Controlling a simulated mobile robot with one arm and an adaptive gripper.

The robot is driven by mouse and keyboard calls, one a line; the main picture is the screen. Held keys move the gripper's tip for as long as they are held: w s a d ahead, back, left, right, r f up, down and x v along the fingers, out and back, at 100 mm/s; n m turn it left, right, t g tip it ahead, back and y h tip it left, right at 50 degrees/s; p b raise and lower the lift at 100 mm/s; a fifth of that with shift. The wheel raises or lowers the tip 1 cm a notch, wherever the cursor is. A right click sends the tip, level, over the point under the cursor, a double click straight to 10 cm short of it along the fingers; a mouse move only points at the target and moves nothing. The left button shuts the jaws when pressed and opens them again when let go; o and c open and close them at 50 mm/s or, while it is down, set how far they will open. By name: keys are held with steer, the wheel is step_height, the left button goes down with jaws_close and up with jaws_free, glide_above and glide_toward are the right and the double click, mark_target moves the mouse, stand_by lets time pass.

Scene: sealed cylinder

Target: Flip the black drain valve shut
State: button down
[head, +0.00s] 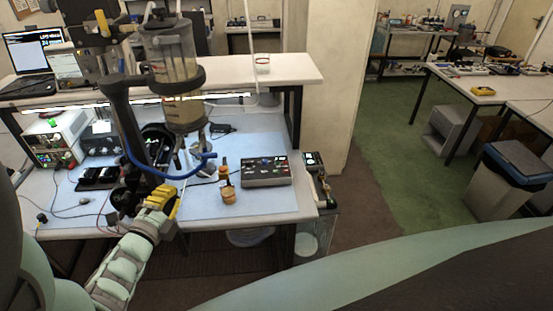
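A clear cylinder (170,65) stands upright in black clamp rings on a dark stand (118,100), over the left side of the bench. Dark fittings (182,137) narrow below its lower ring, and a blue hose (165,176) loops beneath them. The black drain valve is too small and dark to pick out for certain among these fittings, so I cannot tell its position. My gripper (162,197), with yellow parts, is at the front of the bench, below and left of the hose. Its fingertips are not clear, and I see nothing held in it.
A grey control box (265,171) with buttons and a small orange-brown item (228,195) stand right of the hose. Black items (97,177) and a power supply (56,137) are at left. A raised shelf (285,70) runs behind. The blue mat (290,202) is bare at front right.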

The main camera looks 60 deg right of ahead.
mark_target(177, 162)
steer(key=x, duration=0.9)
steer(key=shift+d+b, duration=0.25)
steer(key=shift+b, duration=0.05)
steer(key=shift+f+b, duration=0.15)
steer(key=shift+b, duration=0.2)
steer(key=shift+a+m, duration=0.1)
steer(key=shift+m, duration=0.2)
